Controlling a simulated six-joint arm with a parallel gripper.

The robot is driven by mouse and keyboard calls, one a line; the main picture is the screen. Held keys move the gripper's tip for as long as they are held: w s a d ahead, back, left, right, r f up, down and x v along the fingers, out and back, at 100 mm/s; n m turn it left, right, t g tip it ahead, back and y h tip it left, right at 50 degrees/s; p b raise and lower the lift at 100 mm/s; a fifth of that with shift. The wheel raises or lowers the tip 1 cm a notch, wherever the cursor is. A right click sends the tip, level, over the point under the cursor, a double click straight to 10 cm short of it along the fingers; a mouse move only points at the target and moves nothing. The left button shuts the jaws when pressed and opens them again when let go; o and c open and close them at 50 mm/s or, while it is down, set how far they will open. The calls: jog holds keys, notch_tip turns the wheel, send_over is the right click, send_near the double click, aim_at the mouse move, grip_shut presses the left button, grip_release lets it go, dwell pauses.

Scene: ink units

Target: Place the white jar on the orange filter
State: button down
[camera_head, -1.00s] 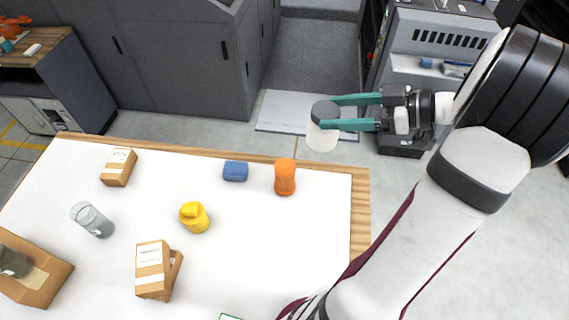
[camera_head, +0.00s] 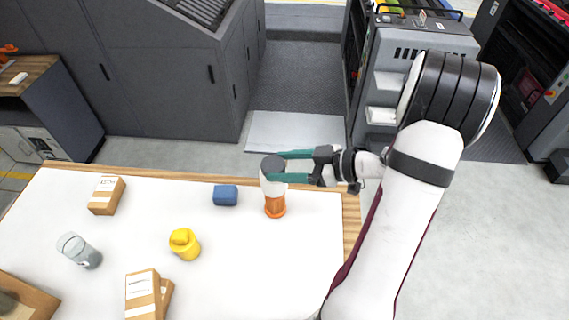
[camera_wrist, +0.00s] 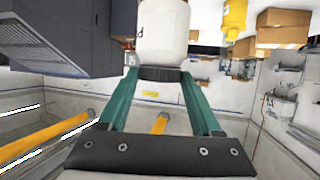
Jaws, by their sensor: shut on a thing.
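The white jar (camera_head: 271,186) with a dark lid is upright between the teal fingers of my gripper (camera_head: 277,168), which is shut on it near the lid. The orange filter (camera_head: 275,209) stands on the white table near its right end. The jar's lower end covers the filter's top in the head view; I cannot tell whether they touch. In the wrist view the jar (camera_wrist: 163,32) is held between the fingertips (camera_wrist: 163,73), and the filter is not visible.
A yellow container (camera_head: 184,244), a clear jar (camera_head: 79,251) and cardboard boxes (camera_head: 106,195) are further left on the white table (camera_head: 235,265). The tabletop in front of the filter is clear.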

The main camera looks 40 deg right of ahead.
jog(key=shift+c, duration=0.3)
grip_release()
jog(key=shift+f, duration=0.1)
